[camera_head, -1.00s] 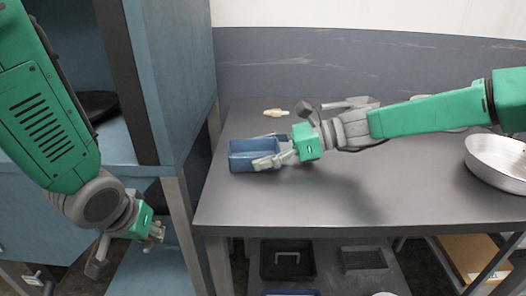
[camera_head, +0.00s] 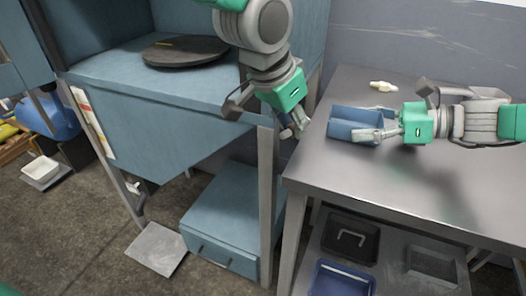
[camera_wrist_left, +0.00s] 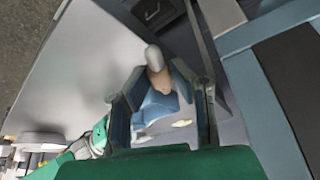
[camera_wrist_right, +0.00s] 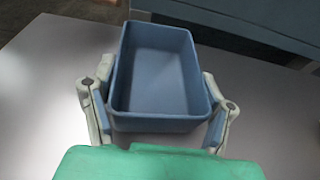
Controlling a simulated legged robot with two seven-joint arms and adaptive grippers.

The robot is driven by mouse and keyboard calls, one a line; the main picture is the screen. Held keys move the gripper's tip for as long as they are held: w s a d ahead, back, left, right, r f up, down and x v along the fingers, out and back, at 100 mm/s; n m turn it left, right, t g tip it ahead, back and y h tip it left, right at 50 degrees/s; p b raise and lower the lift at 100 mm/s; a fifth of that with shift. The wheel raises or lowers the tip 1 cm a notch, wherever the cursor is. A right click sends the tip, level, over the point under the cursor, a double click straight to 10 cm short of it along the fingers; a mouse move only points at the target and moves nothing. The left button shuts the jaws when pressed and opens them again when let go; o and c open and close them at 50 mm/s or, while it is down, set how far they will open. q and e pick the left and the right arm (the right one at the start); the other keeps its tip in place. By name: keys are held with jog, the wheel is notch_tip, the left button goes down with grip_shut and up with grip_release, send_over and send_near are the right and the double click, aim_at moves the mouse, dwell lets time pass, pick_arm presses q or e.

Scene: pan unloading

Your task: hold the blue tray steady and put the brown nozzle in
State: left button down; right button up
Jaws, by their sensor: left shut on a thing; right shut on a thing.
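The blue tray (camera_head: 352,130) stands on the grey metal table, and its inside is empty in the right wrist view (camera_wrist_right: 160,124). My right gripper (camera_head: 376,124) is shut on the tray, with a finger on either side of it at the near end. My left gripper (camera_head: 296,128) is in the air just left of the tray, by the table's left edge. It is shut on the brown nozzle (camera_wrist_left: 163,82), which has a grey rounded end and shows between the fingers in the left wrist view. The nozzle is small and partly hidden in the head view.
A cream nozzle-like piece (camera_head: 383,86) lies on the table (camera_head: 375,190) behind the tray. A blue cabinet (camera_head: 160,130) with a dark round pan (camera_head: 185,51) on it stands to the left. Dark and blue bins (camera_head: 342,281) sit on the shelf below the table.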

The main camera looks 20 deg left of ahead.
aim_at(356, 110)
pick_arm(q)
jog(key=w+d+r+m+g+h, duration=0.25)
jog(key=w+d+r+m, duration=0.35)
jog(key=w+d+m, duration=0.3)
pick_arm(e)
jog(key=shift+f, duration=0.1)
pick_arm(q)
jog(key=shift+s+d+f, duration=0.2)
jog(key=shift+s+f, duration=0.05)
jog(key=shift+f, duration=0.5)
jog(key=shift+s+d+f, duration=0.15)
jog(key=shift+s+f, duration=0.05)
jog(key=shift+f, duration=0.55)
jog(key=shift+s+d+f, duration=0.2)
jog(key=shift+s+f, duration=0.05)
jog(key=shift+f, duration=0.5)
jog(key=shift+f, duration=0.15)
jog(key=c, duration=1.3)
grip_release()
notch_tip(356, 110, up, 10)
jog(key=shift+f, duration=0.1)
